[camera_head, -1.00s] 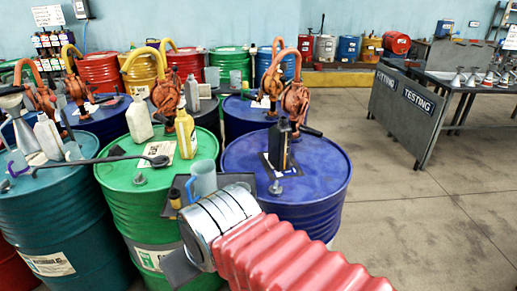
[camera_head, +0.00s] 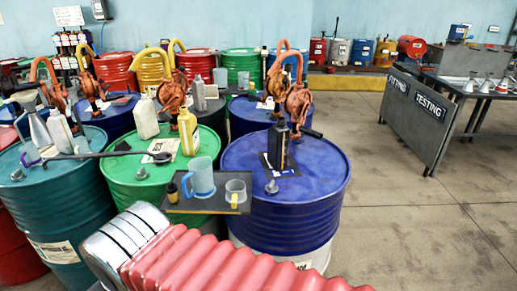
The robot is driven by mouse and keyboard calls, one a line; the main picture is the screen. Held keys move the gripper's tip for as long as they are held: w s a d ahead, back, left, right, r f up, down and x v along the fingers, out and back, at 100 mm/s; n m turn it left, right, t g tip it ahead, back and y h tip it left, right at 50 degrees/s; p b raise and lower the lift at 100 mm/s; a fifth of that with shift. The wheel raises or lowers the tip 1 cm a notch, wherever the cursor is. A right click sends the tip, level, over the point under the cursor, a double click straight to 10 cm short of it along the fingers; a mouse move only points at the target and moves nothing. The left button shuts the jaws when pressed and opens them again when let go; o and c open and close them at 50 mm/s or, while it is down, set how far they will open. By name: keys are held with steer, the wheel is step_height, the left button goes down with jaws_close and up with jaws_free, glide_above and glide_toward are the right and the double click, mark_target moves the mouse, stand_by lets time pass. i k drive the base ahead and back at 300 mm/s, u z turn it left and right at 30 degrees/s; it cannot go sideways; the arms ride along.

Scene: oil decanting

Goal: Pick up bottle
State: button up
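Several bottles stand on the drum tops, and I cannot tell which one the task means. A black bottle (camera_head: 278,146) stands upright on the blue drum (camera_head: 325,168) at centre right. A yellow bottle (camera_head: 187,132) and a whitish bottle (camera_head: 145,118) stand on the green drum (camera_head: 120,178). Grey-white bottles (camera_head: 60,132) stand on the teal drum (camera_head: 75,205) at left. My arm, with a red ribbed sleeve and a silver cuff, crosses the bottom of the view. My gripper's fingers are not visible, and no bottle shows in its hold.
A dark tray (camera_head: 212,207) in front of the drums holds a blue jug (camera_head: 201,178), a clear cup (camera_head: 237,192) and a small dark bottle (camera_head: 172,193). Orange hand pumps (camera_head: 298,102) rise behind. A testing table (camera_head: 415,118) stands at right. The floor between is clear.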

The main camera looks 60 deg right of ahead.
mark_target(279, 134)
steer(key=u, duration=0.5)
steer(key=k, duration=1.3)
steer(key=z, duration=0.85)
steer(key=i, duration=1)
steer(key=z, duration=0.1)
